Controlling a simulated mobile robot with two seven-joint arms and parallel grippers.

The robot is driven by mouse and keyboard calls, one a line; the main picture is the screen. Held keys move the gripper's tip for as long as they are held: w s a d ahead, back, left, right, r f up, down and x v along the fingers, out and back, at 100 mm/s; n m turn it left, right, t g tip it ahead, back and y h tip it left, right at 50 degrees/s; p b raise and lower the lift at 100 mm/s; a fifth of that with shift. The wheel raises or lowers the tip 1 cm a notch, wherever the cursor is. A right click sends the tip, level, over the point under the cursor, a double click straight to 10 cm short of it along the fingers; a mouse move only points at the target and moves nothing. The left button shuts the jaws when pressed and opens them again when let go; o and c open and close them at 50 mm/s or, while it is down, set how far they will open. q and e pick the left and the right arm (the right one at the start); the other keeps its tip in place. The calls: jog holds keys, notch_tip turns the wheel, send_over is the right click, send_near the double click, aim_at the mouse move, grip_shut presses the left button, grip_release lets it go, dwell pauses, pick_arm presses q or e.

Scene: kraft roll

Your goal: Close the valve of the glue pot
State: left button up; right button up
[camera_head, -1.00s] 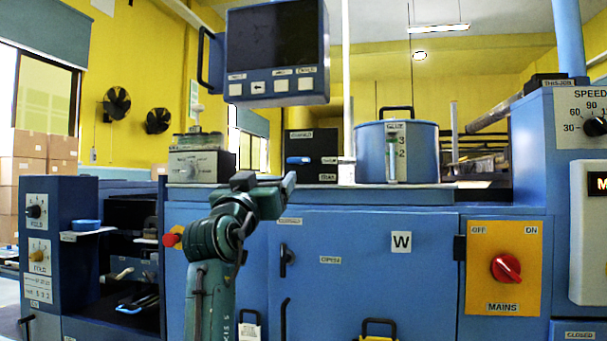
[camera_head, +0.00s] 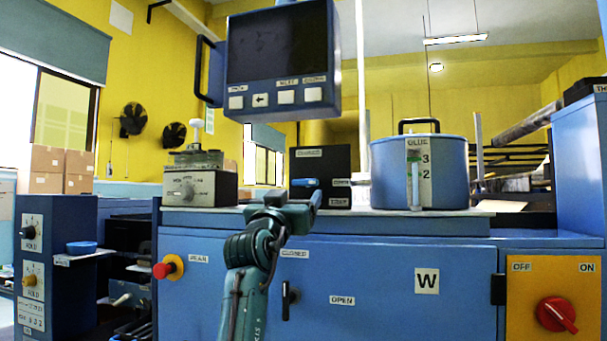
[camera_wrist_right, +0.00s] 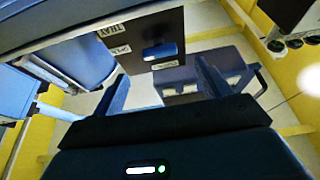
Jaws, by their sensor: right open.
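The glue pot (camera_head: 440,180) is a blue cylinder with a black top handle and a level gauge, standing on the machine's top ledge. Left of it is a black box (camera_head: 335,165) with a blue lever (camera_head: 304,182) on its front and small labels that I cannot read surely. The lever lies about level, and in the right wrist view it (camera_wrist_right: 160,51) shows beyond the fingers. My right gripper (camera_head: 305,197) is in front of the box, just below the lever in the picture. In the wrist view its jaws (camera_wrist_right: 163,82) are apart and empty. My left gripper is not in view.
A monitor (camera_head: 280,60) with buttons hangs above the box. A grey dial unit (camera_head: 200,188) stands left on the ledge. Below are a red knob (camera_head: 162,270), a cabinet door (camera_head: 390,280) and the red mains switch (camera_head: 556,314).

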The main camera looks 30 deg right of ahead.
aim_at(304, 184)
jog(key=p+x, duration=0.2)
jog(key=x, duration=0.4)
jog(key=shift+d+r+p, duration=0.2)
jog(key=shift+p, duration=0.1)
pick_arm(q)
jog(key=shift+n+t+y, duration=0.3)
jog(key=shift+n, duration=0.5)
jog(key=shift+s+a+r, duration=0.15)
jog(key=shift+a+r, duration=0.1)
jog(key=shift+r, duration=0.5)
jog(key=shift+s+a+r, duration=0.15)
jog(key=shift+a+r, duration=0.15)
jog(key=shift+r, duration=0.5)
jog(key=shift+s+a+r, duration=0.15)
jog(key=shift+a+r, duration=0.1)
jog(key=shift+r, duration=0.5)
pick_arm(e)
jog(key=shift+w+d+r, duration=0.1)
jog(key=shift+w+d, duration=0.35)
jog(key=shift+w, duration=0.05)
jog(key=shift+c, duration=0.3)
jog(key=c, duration=0.9)
